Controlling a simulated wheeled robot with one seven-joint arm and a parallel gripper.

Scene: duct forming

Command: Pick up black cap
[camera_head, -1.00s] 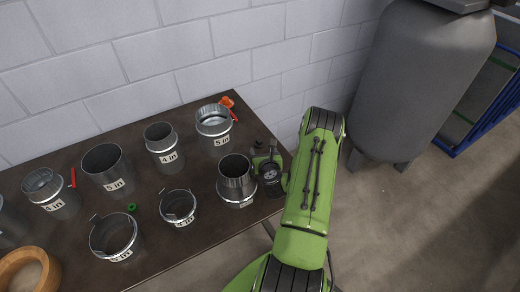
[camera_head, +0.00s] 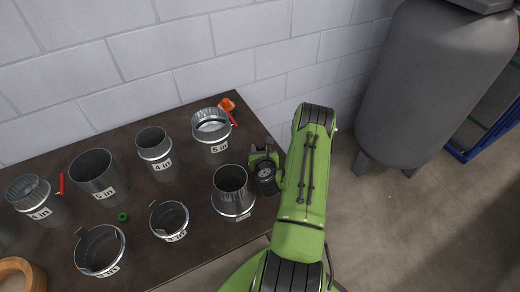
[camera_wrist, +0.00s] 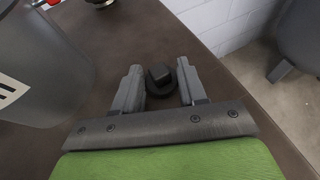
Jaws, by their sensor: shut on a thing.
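The black cap (camera_wrist: 161,77) shows in the wrist view between the two grey fingers of my gripper (camera_wrist: 160,82). It has a round flange and a raised square-looking top. My gripper is shut on it, above or at the brown table near its right edge; I cannot tell if the cap touches the table. In the head view my gripper (camera_head: 262,155) is at the table's right end, beside a metal duct reducer, and my green arm hides much of it. The cap is hidden there.
A metal reducer (camera_head: 233,195) stands close left of my gripper. Several labelled duct pieces, a green ring (camera_head: 123,217) and an orange-handled tool (camera_head: 227,105) are on the table (camera_head: 180,255). A wall is behind. A grey tank (camera_head: 415,90) stands right, with open floor before it.

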